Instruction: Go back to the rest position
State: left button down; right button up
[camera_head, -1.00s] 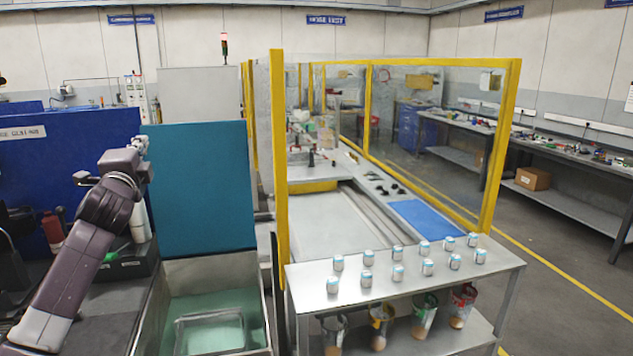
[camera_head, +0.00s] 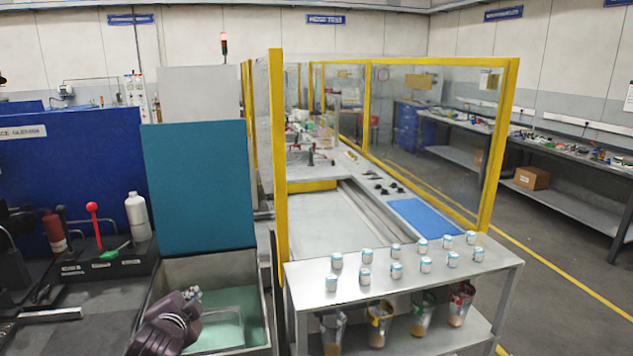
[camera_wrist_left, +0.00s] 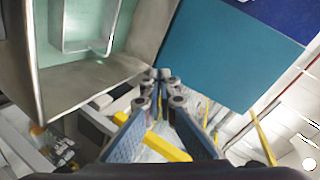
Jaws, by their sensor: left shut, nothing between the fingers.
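My left arm shows low in the head view, in front of the open metal basin. My left gripper (camera_head: 191,294) is small and partly hidden there, over the basin's left side. In the left wrist view the two fingers of my left gripper (camera_wrist_left: 161,76) come together at their tips, with nothing between them. My right gripper is in neither view.
The metal basin (camera_head: 257,318) with its raised teal lid (camera_head: 200,190) is close by. A table (camera_head: 440,285) with several small cans stands to the right, cups below. A yellow-framed enclosure (camera_head: 277,150) stands behind it. The grey floor (camera_head: 570,260) at right is clear.

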pick_arm(q)
jog(key=s+d+f+n+g+h, duration=0.1)
jog(key=s+d+f+n+g, duration=0.15)
jog(key=s+f, duration=0.65)
jog(key=s+d+f+n+g, duration=0.25)
jog(key=s+f, duration=0.45)
jog(key=s, duration=0.5)
jog(key=s+d+f+n+g+h, duration=0.1)
jog(key=s+d+f+n+g, duration=0.15)
jog(key=s, duration=0.85)
jog(key=s+d+f+n+g, duration=0.1)
jog(key=s+f+g, duration=0.15)
jog(key=s, duration=0.75)
notch_tip(320, 180, down, 27)
jog(key=s+g, duration=0.1)
jog(key=s, duration=0.2)
jog(key=s+a+f+g, duration=0.1)
jog(key=s+a+f, duration=0.2)
jog(key=s+f, duration=1.2)
jog(key=shift+s+a+f+g, duration=0.2)
jog(key=shift+s+g, duration=0.1)
jog(key=shift+s, duration=0.5)
jog(key=shift+d, duration=0.1)
